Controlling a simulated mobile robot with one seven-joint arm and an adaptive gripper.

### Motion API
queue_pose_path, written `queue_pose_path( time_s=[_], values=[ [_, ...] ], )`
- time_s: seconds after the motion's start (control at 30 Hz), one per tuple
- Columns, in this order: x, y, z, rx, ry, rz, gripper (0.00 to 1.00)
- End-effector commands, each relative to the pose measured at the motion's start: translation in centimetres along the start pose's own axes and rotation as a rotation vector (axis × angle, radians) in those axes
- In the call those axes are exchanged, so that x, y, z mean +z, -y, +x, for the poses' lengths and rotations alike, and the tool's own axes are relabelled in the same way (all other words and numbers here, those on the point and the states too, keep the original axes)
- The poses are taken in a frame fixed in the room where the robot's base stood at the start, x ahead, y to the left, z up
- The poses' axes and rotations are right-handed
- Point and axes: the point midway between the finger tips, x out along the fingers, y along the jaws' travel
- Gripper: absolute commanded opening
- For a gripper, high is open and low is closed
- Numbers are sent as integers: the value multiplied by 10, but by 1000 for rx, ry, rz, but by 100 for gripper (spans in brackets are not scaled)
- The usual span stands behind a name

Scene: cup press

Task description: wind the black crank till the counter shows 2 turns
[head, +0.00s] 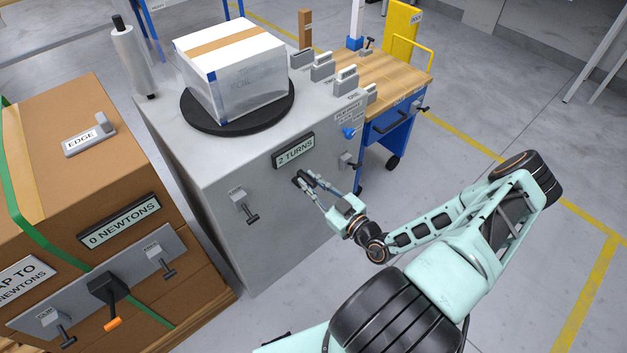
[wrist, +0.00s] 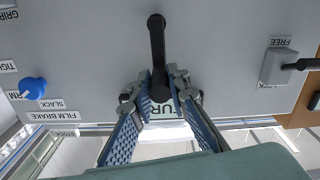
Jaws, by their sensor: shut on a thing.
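The black crank (head: 298,181) sits on the front of the grey machine (head: 222,172), under the counter (head: 294,151), which reads "2 TURNS". In the wrist view, which is upside down, the crank's arm (wrist: 157,45) runs down to its grip end between my fingertips. My gripper (head: 311,186) is shut on the crank's grip, with its fingers (wrist: 160,98) on both sides of it. The fingers and crank cover most of the counter in the wrist view, where only part of its lettering shows.
A white wrapped box (head: 232,75) stands on the black turntable (head: 207,126) on top of the machine. A lever (head: 246,206) is left of the crank; a blue knob (head: 348,132) is to its right. A brown crate (head: 50,160) stands close at left, a wooden-topped cart (head: 385,75) behind at right.

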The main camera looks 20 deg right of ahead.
Motion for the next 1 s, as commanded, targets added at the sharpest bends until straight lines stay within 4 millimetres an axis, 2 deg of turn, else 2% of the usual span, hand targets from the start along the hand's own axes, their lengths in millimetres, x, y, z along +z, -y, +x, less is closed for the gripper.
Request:
queue_pose_path(
  time_s=[0.53,0.57,0.7,1.0],
  values=[
    [1,0,0,5,4,13,0],
    [1,0,0,5,4,13,16],
    [1,0,0,4,3,14,32],
    [0,1,-1,2,2,14,33]
  ],
)
